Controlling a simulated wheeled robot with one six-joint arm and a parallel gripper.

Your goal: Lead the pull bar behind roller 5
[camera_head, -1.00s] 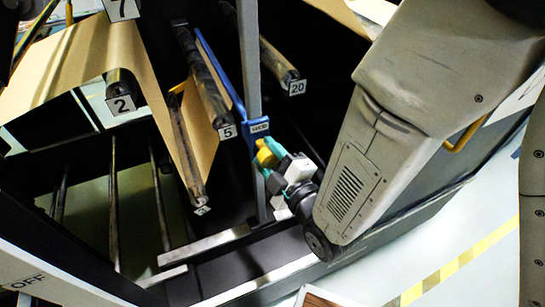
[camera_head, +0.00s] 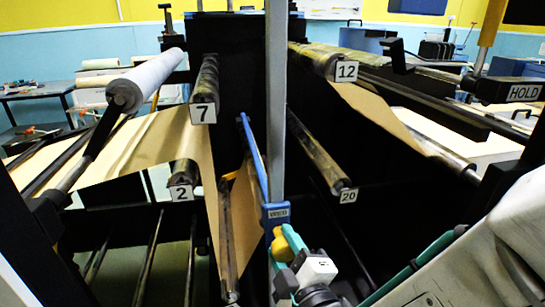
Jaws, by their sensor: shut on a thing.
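The pull bar (camera_head: 254,157) is a long blue bar that runs back from a blue labelled block (camera_head: 275,214), just in front of a grey upright post. My gripper (camera_head: 284,246), with teal fingers, is shut on the yellow grip (camera_head: 291,237) just below that block. Brown kraft paper (camera_head: 246,205) hangs left of the bar, beside a low roller (camera_head: 228,240). I cannot make out roller 5 or its number plate in the present view; the bar, block and post cover that area.
Roller 7 (camera_head: 206,80) and roller 2 (camera_head: 184,173) are on the left. Roller 20 (camera_head: 320,154) and roller 12 (camera_head: 318,58) are right of the grey post (camera_head: 276,100). The HOLD panel (camera_head: 522,92) is at far right. Dark open space lies below roller 20.

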